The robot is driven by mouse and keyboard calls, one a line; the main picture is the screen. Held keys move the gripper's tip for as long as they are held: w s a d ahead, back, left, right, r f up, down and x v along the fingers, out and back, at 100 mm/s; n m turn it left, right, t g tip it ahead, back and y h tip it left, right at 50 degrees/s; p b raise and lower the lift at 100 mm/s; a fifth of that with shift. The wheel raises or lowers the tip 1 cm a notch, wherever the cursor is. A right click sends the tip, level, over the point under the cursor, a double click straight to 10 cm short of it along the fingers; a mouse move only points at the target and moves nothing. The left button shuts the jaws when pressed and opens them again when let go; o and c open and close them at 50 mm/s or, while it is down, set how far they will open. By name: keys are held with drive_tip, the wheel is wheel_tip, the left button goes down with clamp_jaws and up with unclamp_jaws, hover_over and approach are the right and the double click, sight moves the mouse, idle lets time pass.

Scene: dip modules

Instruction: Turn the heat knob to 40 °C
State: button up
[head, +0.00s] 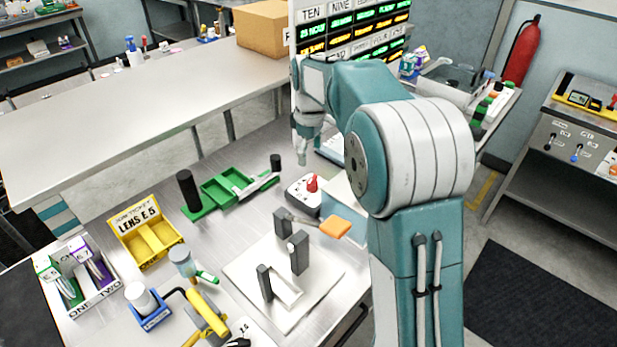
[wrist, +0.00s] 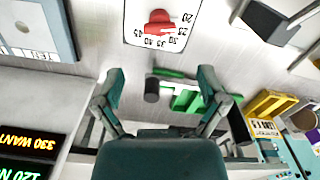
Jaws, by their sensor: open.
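The red heat knob (head: 312,184) stands on a white dial box (head: 303,196) on the steel table. The wrist view shows the knob (wrist: 160,22) at the top, with printed numbers from 20 to 45 around its right and lower side. Its exact pointing direction is hard to tell. My gripper (head: 303,155) is above and behind the box in the head view. In the wrist view its two fingers (wrist: 160,78) are spread apart with nothing between them, and the knob lies beyond the tips, untouched.
A green tray (head: 222,190) with dark cylinders stands left of the dial box. A white board (head: 262,300) with dark posts and an orange-handled tool (head: 335,228) is in front. A yellow lens holder (head: 146,237) is further left. A display board (head: 350,35) stands behind.

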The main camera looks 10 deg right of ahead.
sight(310, 181)
wheel_tip(310, 181, down, 9)
drive_tip(key=shift+f, duration=0.15)
drive_tip(key=c, duration=1.2)
